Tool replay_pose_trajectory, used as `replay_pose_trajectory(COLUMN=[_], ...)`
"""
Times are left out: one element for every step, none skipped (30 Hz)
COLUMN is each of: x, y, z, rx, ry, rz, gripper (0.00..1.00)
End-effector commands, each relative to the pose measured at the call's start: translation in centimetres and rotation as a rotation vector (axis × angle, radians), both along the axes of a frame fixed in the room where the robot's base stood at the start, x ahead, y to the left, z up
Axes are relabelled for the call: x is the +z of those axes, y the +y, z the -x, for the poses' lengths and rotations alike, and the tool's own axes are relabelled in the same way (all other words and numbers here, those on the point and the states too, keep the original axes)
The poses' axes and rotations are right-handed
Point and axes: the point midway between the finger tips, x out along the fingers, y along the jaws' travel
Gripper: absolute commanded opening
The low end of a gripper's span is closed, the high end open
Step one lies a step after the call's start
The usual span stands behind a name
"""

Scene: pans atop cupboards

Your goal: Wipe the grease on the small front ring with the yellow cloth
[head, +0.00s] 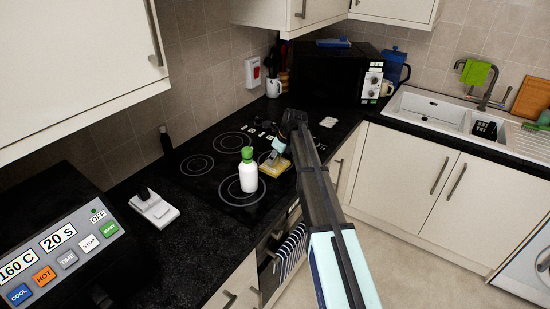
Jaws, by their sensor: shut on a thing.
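The yellow cloth (277,168) shows as a small yellow patch on the black hob (208,178), just right of a white bottle with a green cap (249,176). My gripper (273,157) is low over the hob, shut on the cloth. The small front ring (263,156) lies under and around the cloth and gripper, partly hidden by them. Any grease on it is hidden or too small to tell. The bottle stands upright on the larger front ring (232,191), close to the cloth.
Two rings at the back of the hob are clear. A black microwave (325,77) and a white mug (273,88) stand behind. A white device (154,208) and a control panel (60,255) are at the left. A green cloth (475,72) hangs on the sink tap.

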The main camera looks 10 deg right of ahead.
Motion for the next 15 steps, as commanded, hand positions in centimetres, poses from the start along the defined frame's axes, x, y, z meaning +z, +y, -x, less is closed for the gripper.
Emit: replay_pose_trajectory(x=[0.0,0.0,0.0,0.0,0.0,0.0,0.0,0.0,0.0,0.0,0.0,0.0,0.0,0.0,0.0], y=[0.0,0.0,0.0,-0.1,-0.1,-0.2,-0.3,-0.4,-0.6,-0.8,-1.0,-1.3,-1.5,-1.7,-2.0], z=[0.0,0.0,0.0,-0.1,-0.1,-0.3,-0.4,-0.5,-0.7,-0.9,-1.1,-1.4,-1.6,-1.8,-2.1], rx=[0.0,0.0,0.0,0.0,0.0,0.0,-0.001,-0.001,-0.001,-0.001,-0.001,-0.002,-0.002,-0.002,-0.002], ry=[0.001,0.001,0.001,0.001,0.001,0.001,0.001,0.001,0.001,0.001,0.001,0.001,0.001,0.001,0.001], rz=[0.001,0.001,0.001,0.001,0.001,0.001,0.0,0.0,0.0,0.0,0.0,0.0,0.0,0.0,0.0], gripper=[0.1,0.1,0.1,0.1,0.1,0.1,0.1,0.1,0.1,0.1,0.1,0.1,0.1,0.1,0.1])
